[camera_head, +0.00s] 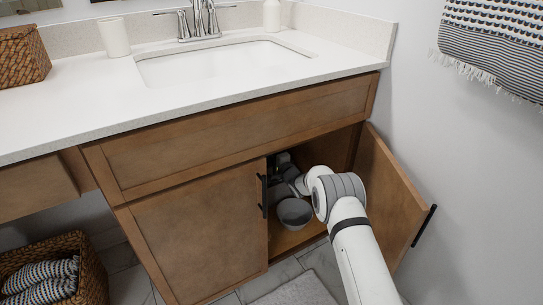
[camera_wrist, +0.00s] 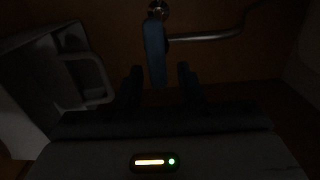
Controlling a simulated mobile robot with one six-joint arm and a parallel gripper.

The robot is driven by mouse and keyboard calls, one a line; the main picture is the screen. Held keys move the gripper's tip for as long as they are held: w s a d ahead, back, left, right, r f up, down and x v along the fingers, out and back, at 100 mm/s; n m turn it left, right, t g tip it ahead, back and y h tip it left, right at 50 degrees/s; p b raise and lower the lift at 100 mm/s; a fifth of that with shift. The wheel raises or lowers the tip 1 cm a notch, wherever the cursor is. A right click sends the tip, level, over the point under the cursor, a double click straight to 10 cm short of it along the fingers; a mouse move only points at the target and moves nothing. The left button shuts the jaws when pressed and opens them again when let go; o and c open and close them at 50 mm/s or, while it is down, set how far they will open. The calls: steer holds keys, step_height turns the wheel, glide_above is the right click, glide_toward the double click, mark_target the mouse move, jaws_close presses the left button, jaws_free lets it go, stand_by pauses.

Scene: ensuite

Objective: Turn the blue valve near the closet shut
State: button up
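In the dark wrist view, a blue valve handle (camera_wrist: 154,52) hangs vertically below a round metal fitting (camera_wrist: 157,9), with a metal pipe (camera_wrist: 208,37) running off to the right. My gripper (camera_wrist: 160,72) is open, with one dark finger on each side of the handle's lower end. Whether either finger touches the handle cannot be told. In the head view, my arm reaches into the open cabinet under the sink, and the valve is hidden there.
The right cabinet door (camera_head: 389,200) stands open beside my arm; the left door (camera_head: 200,235) is shut. A pale object with a handle (camera_wrist: 85,75) is close on the left in the wrist view.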

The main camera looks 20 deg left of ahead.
steer(key=p+v, duration=0.3)
steer(key=v, duration=0.4)
steer(key=shift+s+d, duration=0.25)
steer(key=shift+d, duration=0.05)
stand_by(0.4)
